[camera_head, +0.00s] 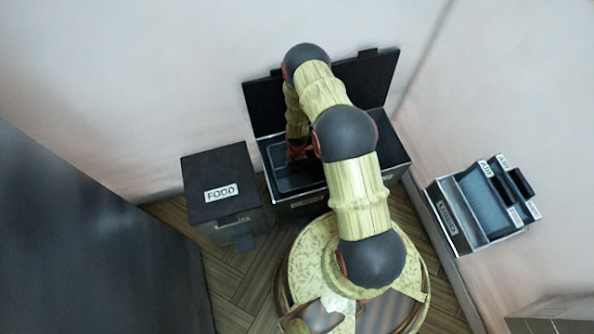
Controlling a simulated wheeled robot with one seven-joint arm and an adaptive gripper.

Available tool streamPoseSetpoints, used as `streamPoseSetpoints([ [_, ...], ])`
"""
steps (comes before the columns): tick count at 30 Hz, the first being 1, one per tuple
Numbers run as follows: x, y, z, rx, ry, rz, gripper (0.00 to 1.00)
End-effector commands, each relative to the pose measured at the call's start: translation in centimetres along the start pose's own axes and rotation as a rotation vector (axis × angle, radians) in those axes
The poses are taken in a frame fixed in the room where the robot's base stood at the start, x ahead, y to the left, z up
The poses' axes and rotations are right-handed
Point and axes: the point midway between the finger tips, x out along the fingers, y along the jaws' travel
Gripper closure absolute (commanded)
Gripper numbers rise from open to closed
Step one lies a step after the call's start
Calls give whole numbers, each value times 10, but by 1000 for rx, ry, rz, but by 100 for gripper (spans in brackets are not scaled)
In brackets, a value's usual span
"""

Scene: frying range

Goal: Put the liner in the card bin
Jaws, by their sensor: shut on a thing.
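A black bin (392,163) stands open against the back wall, its lid (378,75) raised behind it. A label (308,200) on its front is too small to read. My gripper (297,156) reaches down over the left part of the bin's opening. It is shut on the liner (290,182), a dark grey tray-like piece with a pale rim that shows at the opening. My arm covers the middle of the bin and part of the lid. The fingertips are small and dark, and I cannot tell whether the liner touches the bin's floor.
A closed black bin marked FOOD (221,172) stands just left of the open bin. At the right, a rack (447,216) with labelled dark compartments stands by the wall. A large dark surface (80,250) fills the lower left. Some wooden floor (240,275) is clear.

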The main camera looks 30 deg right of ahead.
Motion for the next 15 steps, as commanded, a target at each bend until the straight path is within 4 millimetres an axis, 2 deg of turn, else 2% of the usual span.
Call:
streamPoseSetpoints([
  [2, 10, 0, 0, 0, 0, 1, 100],
  [13, 13, 1, 0, 0, 0, 1, 100],
  [15, 13, 0, 0, 0, 0, 0, 92],
])
